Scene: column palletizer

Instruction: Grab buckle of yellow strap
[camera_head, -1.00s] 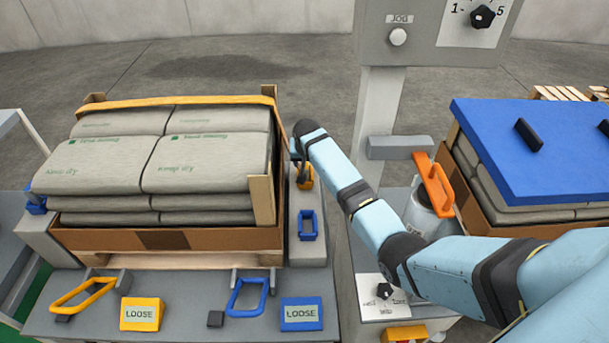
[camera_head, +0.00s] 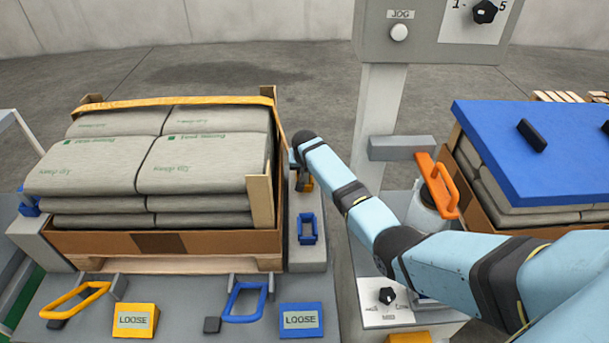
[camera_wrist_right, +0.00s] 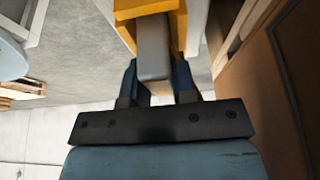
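The yellow strap (camera_head: 180,102) runs over the top of the left stack of grey bags. Its yellow buckle (camera_head: 307,184) sits on the grey post right of the stack, mostly hidden behind my right gripper (camera_head: 298,166). In the right wrist view the yellow buckle (camera_wrist_right: 179,25) has a grey lever (camera_wrist_right: 153,48) that reaches between the two dark fingers of my right gripper (camera_wrist_right: 156,82). One finger is on each side of the lever. Whether they press on it I cannot tell. My left gripper is not in view.
A blue buckle (camera_head: 307,228) is close in front on the same post. Yellow (camera_head: 75,300) and blue handles (camera_head: 245,301) and two LOOSE signs (camera_head: 135,320) stand at the front. A control column (camera_head: 378,110) and a blue-topped stack (camera_head: 550,150) are to the right.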

